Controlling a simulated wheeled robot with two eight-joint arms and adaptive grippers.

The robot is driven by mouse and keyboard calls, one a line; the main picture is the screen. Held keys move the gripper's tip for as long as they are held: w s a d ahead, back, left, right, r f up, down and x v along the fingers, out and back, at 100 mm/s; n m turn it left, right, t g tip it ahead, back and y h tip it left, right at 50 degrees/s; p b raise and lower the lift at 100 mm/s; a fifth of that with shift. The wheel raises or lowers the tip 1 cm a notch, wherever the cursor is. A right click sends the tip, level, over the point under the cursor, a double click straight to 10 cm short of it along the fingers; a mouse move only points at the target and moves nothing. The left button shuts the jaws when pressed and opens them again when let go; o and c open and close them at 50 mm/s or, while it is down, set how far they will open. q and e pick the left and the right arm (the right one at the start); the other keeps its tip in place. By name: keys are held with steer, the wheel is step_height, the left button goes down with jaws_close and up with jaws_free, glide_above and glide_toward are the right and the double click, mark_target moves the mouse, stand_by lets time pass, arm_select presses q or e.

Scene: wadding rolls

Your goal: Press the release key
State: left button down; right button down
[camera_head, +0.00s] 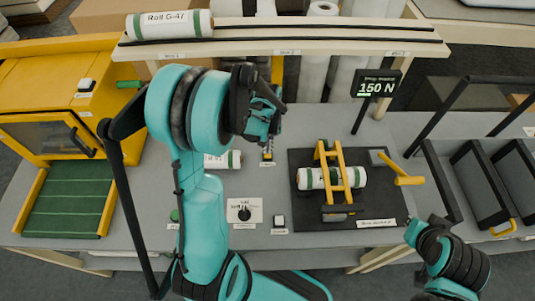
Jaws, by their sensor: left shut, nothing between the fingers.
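A small white-topped key (279,220) with a dark base sits near the front of the grey bench, with a label in front too small to read. To its left are a dial on a white plate (243,211) and a green button (174,215), partly behind my arm. I cannot tell by label which is the release key. My left gripper (264,138) is shut and empty, above the back of the bench and well away from these controls. My right arm's end (415,232) shows at the lower right, its fingers unclear.
A black mat (375,226) holds a white roll (311,179) under a yellow clamp frame (332,165). A display (376,83) reads 150 N. A yellow machine (40,97) stands left and dark bins (480,170) right. An overhead shelf (270,46) carries roll G-47 (170,24).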

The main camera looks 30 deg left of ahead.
arm_select(q)
steer(key=shift+f+b, duration=1.1)
steer(key=shift+f, duration=0.15)
steer(key=shift+r, duration=0.1)
steer(key=shift+r+p, duration=1)
steer(key=shift+r, duration=0.2)
step_height(320, 180, up, 6)
steer(key=p, duration=0.4)
